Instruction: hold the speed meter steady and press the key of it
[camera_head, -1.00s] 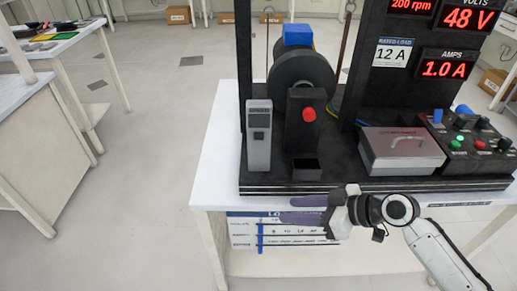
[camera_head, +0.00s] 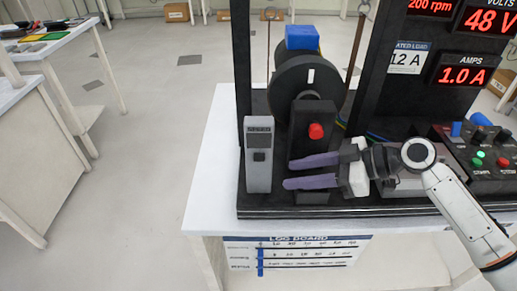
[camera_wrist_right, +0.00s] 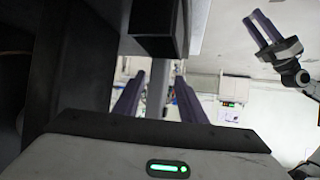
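The speed meter (camera_head: 258,172) is a grey upright handheld unit at the left of the black rig base in the head view, with a small dark key (camera_head: 259,156) on its front. My right gripper (camera_head: 288,174) is open, its purple fingers pointing left at the meter, with the tips just right of it and apart. In the right wrist view, a grey upright shape, likely the meter (camera_wrist_right: 157,88), shows between the open fingers (camera_wrist_right: 158,75). My left gripper (camera_wrist_right: 254,18) shows only in the right wrist view, at upper right, with its two fingers apart and empty.
A black post with a red button (camera_head: 316,131) stands right behind my right fingers, before the black wheel (camera_head: 292,82). A control box (camera_head: 483,153) is at right. The white table (camera_head: 205,178) is bare to the left of the rig.

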